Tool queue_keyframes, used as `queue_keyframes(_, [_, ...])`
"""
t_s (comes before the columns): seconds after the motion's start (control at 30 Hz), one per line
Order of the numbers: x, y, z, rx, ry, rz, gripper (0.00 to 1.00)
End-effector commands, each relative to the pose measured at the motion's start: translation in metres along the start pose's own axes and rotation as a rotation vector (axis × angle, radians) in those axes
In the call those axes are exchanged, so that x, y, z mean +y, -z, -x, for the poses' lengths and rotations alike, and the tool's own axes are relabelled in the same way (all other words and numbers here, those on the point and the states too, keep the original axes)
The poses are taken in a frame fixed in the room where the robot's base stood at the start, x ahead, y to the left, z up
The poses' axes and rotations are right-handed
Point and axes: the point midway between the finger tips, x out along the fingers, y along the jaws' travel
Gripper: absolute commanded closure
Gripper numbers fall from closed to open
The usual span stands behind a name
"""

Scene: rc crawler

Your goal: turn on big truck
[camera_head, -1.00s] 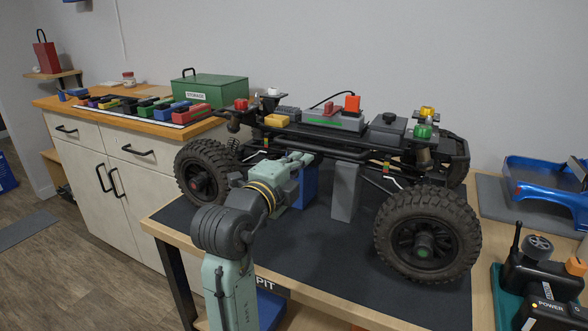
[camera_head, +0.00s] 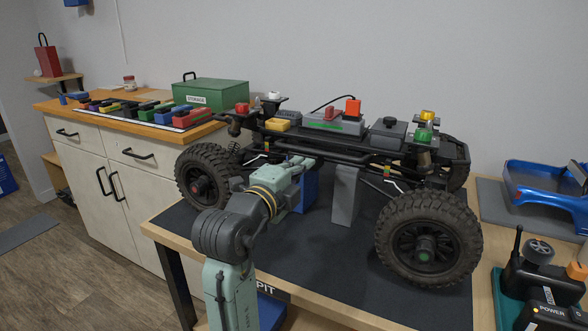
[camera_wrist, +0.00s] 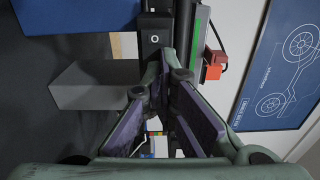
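The big truck (camera_head: 340,155) is a bare black crawler chassis with large knobby tires, resting on the dark mat of the workbench. My gripper (camera_head: 309,161) is at the chassis's near side, by the middle of its side rail. In the wrist view my gripper (camera_wrist: 166,78) has its fingertips drawn close together, with nothing seen held between them. Just beyond the tips is a black switch block (camera_wrist: 155,40) with a white circle mark. I cannot tell whether the tips touch it. In the head view the switch is hidden or too small to make out.
A blue block (camera_head: 308,190) and a grey block (camera_head: 344,196) stand under the chassis. A transmitter (camera_head: 540,275) and a blue truck body (camera_head: 540,190) are at the right. A counter with a green storage box (camera_head: 210,92) is at the left.

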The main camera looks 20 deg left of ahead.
Motion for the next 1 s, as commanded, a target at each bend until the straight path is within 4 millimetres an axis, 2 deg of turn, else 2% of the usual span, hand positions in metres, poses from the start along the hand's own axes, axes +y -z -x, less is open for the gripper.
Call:
queue_keyframes(0.03, [0.0038, 0.0049, -0.0036, 0.014, -0.010, 0.002, 1.00])
queue_keyframes(1.0, [0.0038, 0.0065, -0.0131, 0.009, -0.009, 0.002, 1.00])
